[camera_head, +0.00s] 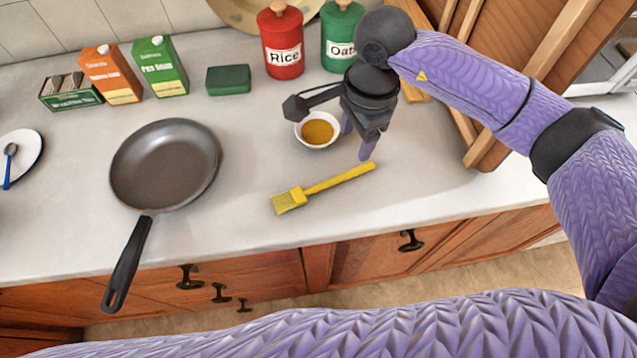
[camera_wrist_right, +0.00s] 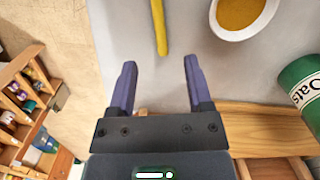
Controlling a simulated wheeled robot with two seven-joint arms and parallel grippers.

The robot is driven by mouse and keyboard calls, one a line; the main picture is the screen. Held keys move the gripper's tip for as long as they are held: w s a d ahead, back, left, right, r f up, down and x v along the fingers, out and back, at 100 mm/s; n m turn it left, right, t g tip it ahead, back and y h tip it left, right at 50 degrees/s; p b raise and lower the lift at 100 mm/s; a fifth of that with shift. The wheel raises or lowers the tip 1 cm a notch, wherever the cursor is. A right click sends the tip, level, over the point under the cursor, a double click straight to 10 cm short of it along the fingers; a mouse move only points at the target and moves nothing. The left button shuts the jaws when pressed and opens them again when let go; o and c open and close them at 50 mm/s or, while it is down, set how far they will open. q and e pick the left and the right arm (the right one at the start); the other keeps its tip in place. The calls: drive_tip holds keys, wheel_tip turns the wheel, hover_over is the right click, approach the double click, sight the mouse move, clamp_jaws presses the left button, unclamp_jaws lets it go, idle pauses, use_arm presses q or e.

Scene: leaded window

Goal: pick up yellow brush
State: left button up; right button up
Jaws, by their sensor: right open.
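The yellow brush (camera_head: 323,187) lies flat on the light counter near its front edge, bristle head to the left and handle pointing right and slightly back. My right gripper (camera_head: 357,140) is above the counter, just behind the handle's right end, with its fingers pointing down. In the right wrist view my right gripper (camera_wrist_right: 158,80) has its two purple fingers apart with nothing between them. There the handle of the yellow brush (camera_wrist_right: 160,28) shows ahead of the fingers, roughly in line with the gap; its bristle head is out of that view. My left gripper is not in view.
A white bowl of amber contents (camera_head: 318,130) stands close beside my right gripper. A dark frying pan (camera_head: 166,165) is at left, its handle overhanging the front edge. The red rice canister (camera_head: 281,42) and green oats canister (camera_head: 341,38) stand behind. Counter around the brush is clear.

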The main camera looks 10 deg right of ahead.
sight(356, 170)
drive_tip(key=shift+h, duration=0.4)
drive_tip(key=f, duration=0.3)
drive_tip(key=f+b, duration=0.1)
drive_tip(key=f, duration=0.2)
drive_tip(key=d+f, duration=0.1)
drive_tip(key=f, duration=0.2)
drive_tip(key=shift+w+f, duration=0.15)
drive_tip(key=shift+f, duration=0.25)
drive_tip(key=shift+c, duration=0.3)
drive_tip(key=shift+r, duration=0.1)
clamp_jaws()
